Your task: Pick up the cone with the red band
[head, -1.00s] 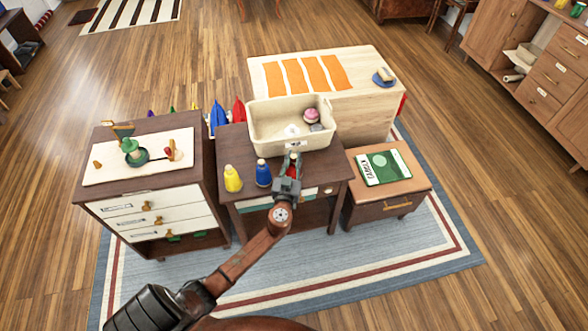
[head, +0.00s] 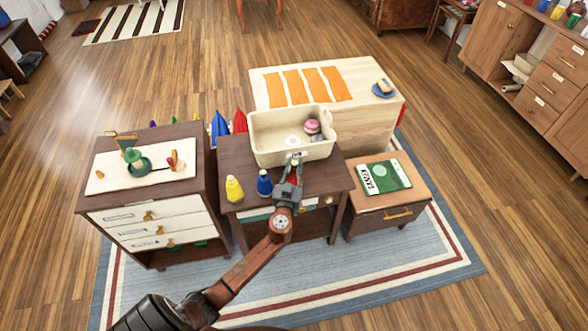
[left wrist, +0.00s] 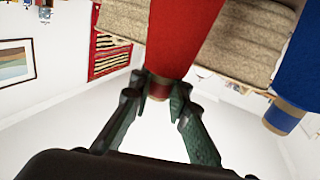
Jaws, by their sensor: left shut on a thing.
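The cone with the red band (head: 293,178) is at the front right of the dark brown table (head: 238,160), partly covered by my gripper. It fills the top middle of the left wrist view as a red body (left wrist: 183,30) with a tan tip. My left gripper (head: 292,184) is shut on the cone's narrow tip end; both fingers (left wrist: 160,95) flank it in the left wrist view. I cannot tell whether its base is off the table. A blue cone (head: 264,184) and a yellow cone (head: 234,189) stand to its left. My right gripper is not in view.
A cream bin (head: 270,150) with a pink ball stands just behind the red cone. The blue cone (left wrist: 302,65) is close beside it in the left wrist view. A drawer cabinet (head: 150,205) is left, a low cabinet with a green book (head: 384,177) right.

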